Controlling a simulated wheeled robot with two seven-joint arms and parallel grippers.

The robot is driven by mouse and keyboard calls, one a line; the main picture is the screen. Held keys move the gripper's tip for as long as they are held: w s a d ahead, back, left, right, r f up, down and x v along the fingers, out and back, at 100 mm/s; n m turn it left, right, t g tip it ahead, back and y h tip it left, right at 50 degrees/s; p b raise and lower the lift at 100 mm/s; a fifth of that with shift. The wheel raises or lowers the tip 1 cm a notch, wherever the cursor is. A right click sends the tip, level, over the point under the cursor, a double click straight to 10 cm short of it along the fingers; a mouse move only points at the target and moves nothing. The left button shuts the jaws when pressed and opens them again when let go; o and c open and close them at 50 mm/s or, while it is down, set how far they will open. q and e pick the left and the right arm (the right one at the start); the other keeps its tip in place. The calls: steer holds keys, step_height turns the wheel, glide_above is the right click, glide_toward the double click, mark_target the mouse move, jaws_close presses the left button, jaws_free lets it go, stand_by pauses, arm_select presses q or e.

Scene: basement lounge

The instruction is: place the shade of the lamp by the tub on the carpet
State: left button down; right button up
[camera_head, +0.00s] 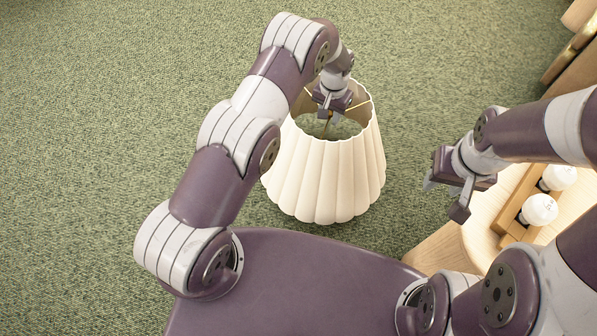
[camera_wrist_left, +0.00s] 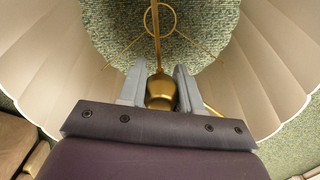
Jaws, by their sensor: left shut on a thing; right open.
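The cream pleated lamp shade (camera_head: 328,178) is upright, wide end down, over the green carpet (camera_head: 90,120) in the head view. I cannot tell whether its lower rim touches the carpet. My left gripper (camera_head: 329,112) reaches into its open top. In the left wrist view the left gripper (camera_wrist_left: 160,90) is shut on the brass fitting (camera_wrist_left: 161,88) at the centre of the shade, with the shade's wall (camera_wrist_left: 265,60) around it and carpet seen through it. The tub is not in view.
The light wooden table (camera_head: 440,250) at the right holds a wooden holder (camera_head: 515,205) with white bulbs (camera_head: 540,209). Brown furniture (camera_head: 575,60) stands at the upper right. The carpet is clear to the left and behind the shade.

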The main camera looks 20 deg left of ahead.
arm_select(q)
steer(key=s+a+f+b, duration=0.4)
steer(key=a+f, duration=0.3)
steer(key=f, duration=0.2)
steer(key=shift+s+a+f+b, duration=0.25)
steer(key=shift+s+b, duration=0.15)
steer(key=shift+s, duration=0.45)
steer(key=c, duration=0.8)
jaws_free()
steer(key=shift+f, duration=0.1)
steer(key=s+a+r+n+p, duration=0.1)
steer(key=s+r+p, duration=0.25)
steer(key=r, duration=0.95)
steer(key=s+a+r+n+p, duration=0.1)
steer(key=s+a+r+p, duration=0.3)
steer(key=r, duration=0.9)
steer(key=shift+n+t, duration=0.5)
steer(key=shift+t, duration=0.2)
steer(key=s+r, duration=0.2)
steer(key=s, duration=0.2)
steer(key=s+r+b, duration=0.1)
steer(key=s+r, duration=0.1)
steer(key=s, duration=0.2)
steer(key=s+r, duration=0.2)
steer(key=s, duration=0.2)
steer(key=shift+d, duration=0.4)
